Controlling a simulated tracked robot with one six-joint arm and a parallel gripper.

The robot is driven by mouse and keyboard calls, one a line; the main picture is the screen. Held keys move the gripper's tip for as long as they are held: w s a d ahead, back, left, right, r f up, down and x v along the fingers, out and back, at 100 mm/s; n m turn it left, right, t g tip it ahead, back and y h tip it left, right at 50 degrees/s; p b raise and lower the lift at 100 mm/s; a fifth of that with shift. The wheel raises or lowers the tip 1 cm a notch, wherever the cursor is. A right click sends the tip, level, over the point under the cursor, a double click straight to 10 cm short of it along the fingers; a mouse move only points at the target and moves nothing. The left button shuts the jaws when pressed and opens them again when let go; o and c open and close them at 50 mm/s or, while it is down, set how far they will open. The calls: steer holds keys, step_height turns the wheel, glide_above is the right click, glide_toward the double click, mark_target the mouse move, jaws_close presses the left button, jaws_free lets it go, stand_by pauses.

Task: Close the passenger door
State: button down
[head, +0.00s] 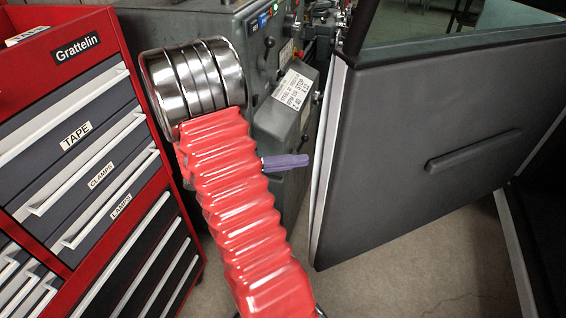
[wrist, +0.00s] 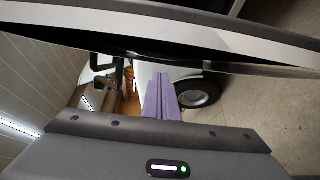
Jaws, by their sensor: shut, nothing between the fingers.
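The passenger door (head: 430,140) stands open at the right in the head view, its dark inner panel with a long armrest facing me. Its pale upright edge (head: 327,165) is on the left side. My gripper (head: 303,160) has purple fingers, pressed together and empty, just left of that edge. I cannot tell whether they touch it. In the wrist view my gripper (wrist: 160,80) points towards a pale strip, seemingly the door edge (wrist: 190,38), which crosses the top of the picture. The outer face of the door is mostly hidden.
A red tool cabinet (head: 100,45) with labelled drawers stands close on the left. A dark grey machine (head: 262,100) stands behind my arm. A dark body opening (head: 545,200) lies at the far right. The wrist view shows a pale vehicle's wheel (wrist: 197,92) and bare floor (wrist: 290,110).

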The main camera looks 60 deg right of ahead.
mark_target(318, 171)
steer(key=s, duration=0.6)
steer(key=shift+s, duration=0.1)
steer(key=shift+d, duration=0.1)
stand_by(0.4)
